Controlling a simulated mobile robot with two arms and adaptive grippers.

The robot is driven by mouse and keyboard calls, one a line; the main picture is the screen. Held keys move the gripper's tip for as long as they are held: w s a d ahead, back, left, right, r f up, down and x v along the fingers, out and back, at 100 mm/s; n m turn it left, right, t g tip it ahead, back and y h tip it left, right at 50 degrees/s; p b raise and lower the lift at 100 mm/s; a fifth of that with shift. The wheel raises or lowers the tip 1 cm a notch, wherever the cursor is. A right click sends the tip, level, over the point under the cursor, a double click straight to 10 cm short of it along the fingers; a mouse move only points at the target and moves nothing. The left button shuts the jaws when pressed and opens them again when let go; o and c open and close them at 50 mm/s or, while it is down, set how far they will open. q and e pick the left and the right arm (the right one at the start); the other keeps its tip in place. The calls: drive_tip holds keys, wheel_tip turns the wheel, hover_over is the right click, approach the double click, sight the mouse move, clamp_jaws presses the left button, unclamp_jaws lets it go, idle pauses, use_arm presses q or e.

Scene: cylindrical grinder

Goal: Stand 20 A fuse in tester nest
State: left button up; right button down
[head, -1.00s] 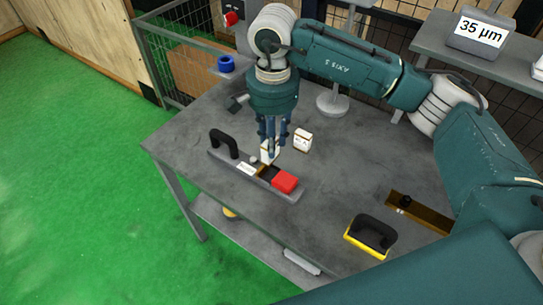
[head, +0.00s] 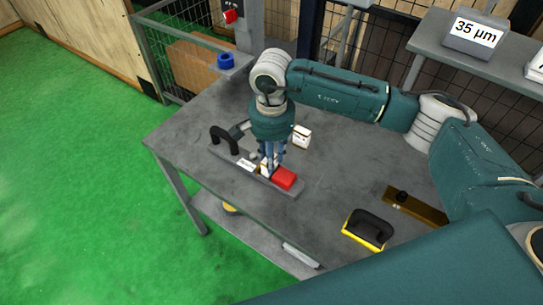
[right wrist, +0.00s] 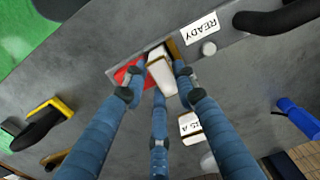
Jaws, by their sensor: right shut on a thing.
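The tester is a grey bar (head: 222,152) on the table, with a black handle, a READY label (right wrist: 200,35), a brass-coloured nest (right wrist: 173,48) and a red block (head: 284,178). My right gripper (head: 270,168) is over the nest, shut on a white fuse (right wrist: 162,76) with brown ends. In the right wrist view, the fuse's far end is at the nest, beside the red block. I cannot tell whether it is seated. The fingers partly hide the nest in the head view. My left gripper is not in view.
Another white fuse (head: 301,137) stands on the table behind the gripper; its marking is hard to read. A black-and-yellow handled object (head: 367,230) and a brown plate (head: 420,206) are at the right.

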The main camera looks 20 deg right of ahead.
drive_tip(key=c, duration=1.4)
unclamp_jaws()
drive_tip(key=shift+o, duration=0.2)
drive_tip(key=shift+r+p, duration=0.2)
drive_tip(key=shift+p, duration=0.2)
wheel_tip(320, 180, up, 12)
drive_tip(key=b, duration=0.4)
